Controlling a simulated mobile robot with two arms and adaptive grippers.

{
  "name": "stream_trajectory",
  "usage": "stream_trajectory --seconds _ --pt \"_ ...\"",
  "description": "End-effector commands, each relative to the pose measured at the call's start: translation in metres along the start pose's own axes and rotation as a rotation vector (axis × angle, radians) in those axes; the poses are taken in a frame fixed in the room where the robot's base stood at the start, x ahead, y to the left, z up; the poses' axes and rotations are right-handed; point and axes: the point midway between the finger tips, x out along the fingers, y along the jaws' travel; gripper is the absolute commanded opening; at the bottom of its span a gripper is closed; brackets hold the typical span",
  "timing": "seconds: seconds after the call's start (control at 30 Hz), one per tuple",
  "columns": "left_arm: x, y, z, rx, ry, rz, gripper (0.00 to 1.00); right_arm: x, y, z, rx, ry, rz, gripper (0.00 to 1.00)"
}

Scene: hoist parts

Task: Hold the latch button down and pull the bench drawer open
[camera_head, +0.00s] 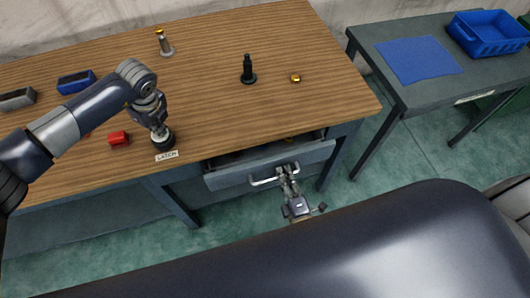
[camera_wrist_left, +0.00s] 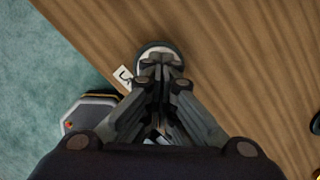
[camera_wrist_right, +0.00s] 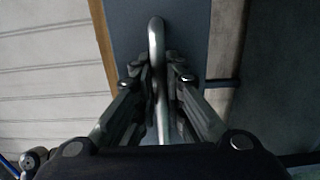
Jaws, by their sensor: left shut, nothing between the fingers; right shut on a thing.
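The bench drawer (camera_head: 225,180) is partly open below the wooden bench top. Its metal handle (camera_head: 262,181) is a bar on the front, and it also shows in the right wrist view (camera_wrist_right: 156,40). My right gripper (camera_head: 286,172) is shut on the handle, with a finger on each side of the bar. The latch button (camera_head: 164,143) is a round dark base behind the LATCH label (camera_head: 166,156). My left gripper (camera_head: 157,128) is shut and points down onto the button, hiding its top. In the left wrist view the button's rim (camera_wrist_left: 158,47) shows beyond the fingertips.
A side table (camera_head: 375,50) at right holds a blue tray (camera_head: 490,40).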

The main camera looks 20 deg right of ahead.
Motion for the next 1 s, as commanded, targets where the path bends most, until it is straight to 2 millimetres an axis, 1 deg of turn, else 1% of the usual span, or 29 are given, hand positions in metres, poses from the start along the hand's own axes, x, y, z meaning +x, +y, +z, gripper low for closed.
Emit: stream_trajectory --seconds 0.3,0.5,0.83,0.87,0.9,0.93,0.97,1.0 --pt "0.002 0.001 -0.001 0.001 0.001 0.003 0.0 -0.017 -0.001 0.0 0.0 -0.001 -0.001 0.0" --pt "0.002 0.001 -0.001 0.0 0.001 0.003 0.0 -0.025 0.0 0.0 0.0 -0.001 0.001 0.0" --pt "0.002 0.001 -0.001 0.001 0.001 0.003 0.0 -0.027 0.0 0.001 0.0 -0.001 0.001 0.0" --pt "0.002 0.001 -0.001 0.001 0.001 0.003 0.0 -0.027 0.0 0.001 0.0 -0.001 0.001 0.17" --pt "0.002 0.001 -0.001 0.001 0.001 0.003 0.0 -0.027 0.0 0.001 0.0 -0.001 0.001 0.26" --pt "0.002 0.001 -0.001 0.001 0.001 0.003 0.0 -0.027 0.0 0.001 0.0 -0.001 0.001 0.33" --pt "0.002 0.001 -0.001 0.001 0.001 0.003 0.0 -0.027 0.0 0.001 0.0 -0.001 0.001 0.37" --pt "0.002 0.001 -0.001 0.001 0.001 0.003 0.0 -0.027 0.0 0.0 0.0 -0.001 0.001 0.37"
